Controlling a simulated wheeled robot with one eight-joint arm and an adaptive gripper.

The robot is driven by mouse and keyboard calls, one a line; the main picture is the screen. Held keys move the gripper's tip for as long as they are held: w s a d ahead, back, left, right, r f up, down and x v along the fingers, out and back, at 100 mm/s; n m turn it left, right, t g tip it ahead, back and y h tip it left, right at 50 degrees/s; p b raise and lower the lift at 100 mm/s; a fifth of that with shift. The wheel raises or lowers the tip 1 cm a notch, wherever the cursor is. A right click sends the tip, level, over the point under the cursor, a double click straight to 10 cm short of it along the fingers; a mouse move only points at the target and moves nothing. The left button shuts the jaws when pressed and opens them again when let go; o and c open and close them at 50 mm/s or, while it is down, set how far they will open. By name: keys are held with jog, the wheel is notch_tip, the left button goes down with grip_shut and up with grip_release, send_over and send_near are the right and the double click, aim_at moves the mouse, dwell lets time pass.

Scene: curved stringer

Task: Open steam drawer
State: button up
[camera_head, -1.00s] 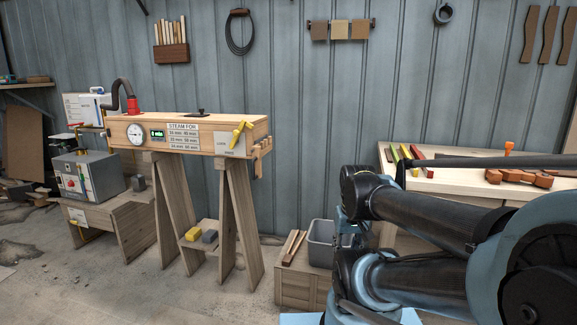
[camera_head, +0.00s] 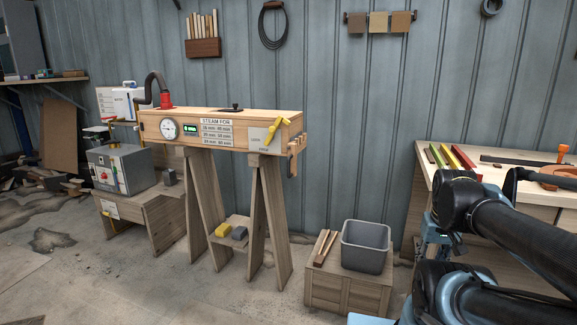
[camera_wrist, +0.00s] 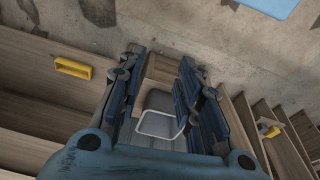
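The steam box (camera_head: 220,128) is a long wooden box on trestle legs, left of centre in the head view. It has a round gauge, a green display and a "STEAM FOR" chart. A yellow lever (camera_head: 276,130) sits by its right end, where a wooden latch-like piece (camera_head: 295,150) shows. The end face itself is mostly turned away, and it looks closed. My arm is at the lower right, well apart from the box. My gripper (camera_wrist: 162,58) shows in the wrist view with its fingers spread and nothing held between them.
A grey bin (camera_head: 366,247) stands on a wooden crate (camera_head: 348,292) between the box and my arm. A workbench (camera_head: 440,175) is at the right. A metal boiler (camera_head: 121,168) stands on a wooden stand at the left. Floor in front of the trestles is clear.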

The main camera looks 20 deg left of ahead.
aim_at(288, 163)
jog(key=w+a+r+n+t+h, duration=0.1)
jog(key=w+r+n+t+h, duration=0.15)
jog(key=w+n, duration=0.4)
jog(key=w+r+n+t+h, duration=0.1)
jog(key=w+r+n, duration=0.25)
jog(key=w, duration=0.55)
jog(key=w+a+r+n+t, duration=0.35)
jog(key=w+a+n, duration=0.55)
jog(key=w+a, duration=0.35)
jog(key=w+a+n+t, duration=0.1)
jog(key=a+n+t, duration=0.25)
jog(key=a, duration=0.45)
jog(key=w+a+n+t, duration=0.2)
jog(key=a+n, duration=0.3)
jog(key=a, duration=0.4)
jog(key=s+a+n+t+y, duration=0.25)
jog(key=a+n, duration=0.25)
jog(key=a, duration=0.4)
jog(key=s+a+n+t+y, duration=0.1)
jog(key=s+a+n+y, duration=0.25)
jog(key=a, duration=0.65)
jog(key=shift+n, duration=0.4)
jog(key=w, duration=0.5)
jog(key=w+a, duration=0.1)
jog(key=w, duration=0.5)
jog(key=w+a, duration=0.1)
jog(key=w, duration=0.5)
jog(key=shift+w+f, duration=0.1)
jog(key=shift+f, duration=0.2)
